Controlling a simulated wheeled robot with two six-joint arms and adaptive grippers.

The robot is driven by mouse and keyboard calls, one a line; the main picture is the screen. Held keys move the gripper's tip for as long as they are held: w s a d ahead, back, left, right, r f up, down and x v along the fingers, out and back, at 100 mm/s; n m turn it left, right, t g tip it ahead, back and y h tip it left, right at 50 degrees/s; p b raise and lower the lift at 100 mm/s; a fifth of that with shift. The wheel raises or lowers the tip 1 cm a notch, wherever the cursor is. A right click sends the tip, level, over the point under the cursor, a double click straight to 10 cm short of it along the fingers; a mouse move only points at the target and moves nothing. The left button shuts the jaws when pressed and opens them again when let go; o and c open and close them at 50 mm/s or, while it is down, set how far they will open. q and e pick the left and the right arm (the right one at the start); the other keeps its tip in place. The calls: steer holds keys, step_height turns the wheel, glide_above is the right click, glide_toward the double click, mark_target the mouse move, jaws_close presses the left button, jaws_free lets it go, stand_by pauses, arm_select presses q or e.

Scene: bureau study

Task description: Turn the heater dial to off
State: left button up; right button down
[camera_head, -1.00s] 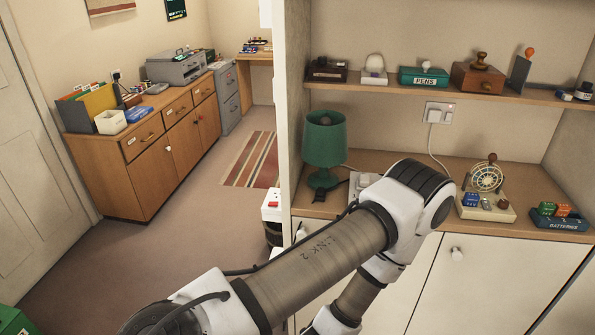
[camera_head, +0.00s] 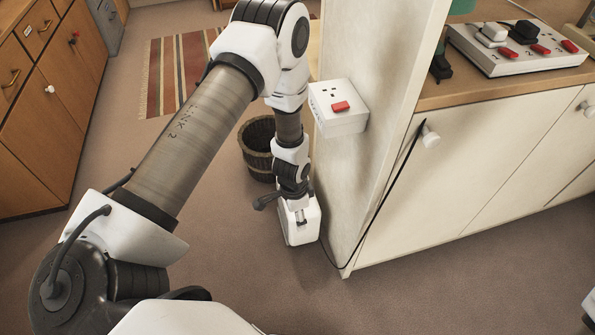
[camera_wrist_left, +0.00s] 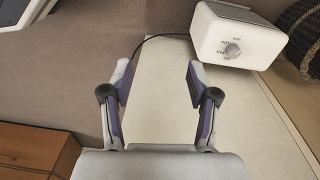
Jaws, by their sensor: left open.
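The heater (camera_wrist_left: 225,40) is a small white box with a dark grille, at the upper right of the left wrist view. Its round grey dial (camera_wrist_left: 232,50) faces the camera, with small lettering around it too fine to read; I cannot tell its setting. My left gripper (camera_wrist_left: 158,78) is open and empty, its two purple-padded fingers apart. The dial lies to the right of and beyond the right finger, not between the fingers. In the head view the heater (camera_head: 307,232) appears low beside the cabinet end, partly hidden by my left wrist. My right gripper is out of view.
A wooden bucket (camera_head: 257,150) stands near the heater. A white socket box (camera_head: 338,108) with a red switch is on the cabinet's end panel (camera_head: 385,70). A black cable (camera_head: 383,200) runs down the cabinet front. Open carpet (camera_head: 215,245) lies to the left.

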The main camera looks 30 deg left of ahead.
arm_select(q)
steer(key=w+a+f+m+b, duration=0.2)
steer(key=w+f+b, duration=0.3)
steer(key=b, duration=0.4)
steer(key=w+a+f+m+b, duration=0.3)
steer(key=w+a+f+b, duration=0.1)
steer(key=b, duration=0.5)
steer(key=w+a+f+m+b, duration=0.3)
steer(key=w+f+b, duration=0.3)
steer(key=w+b, duration=0.2)
steer(key=shift+w+a+f+y+b, duration=0.15)
steer(key=shift+w+a+y+b, duration=0.15)
steer(key=shift+a+b, duration=0.4)
steer(key=shift+w+a+r+m+b, duration=0.2)
steer(key=shift+m+b, duration=0.3)
steer(key=shift+b, duration=0.1)
step_height(320, 180, down, 7)
steer(key=b, duration=0.4)
steer(key=shift+f, duration=0.15)
jaws_close()
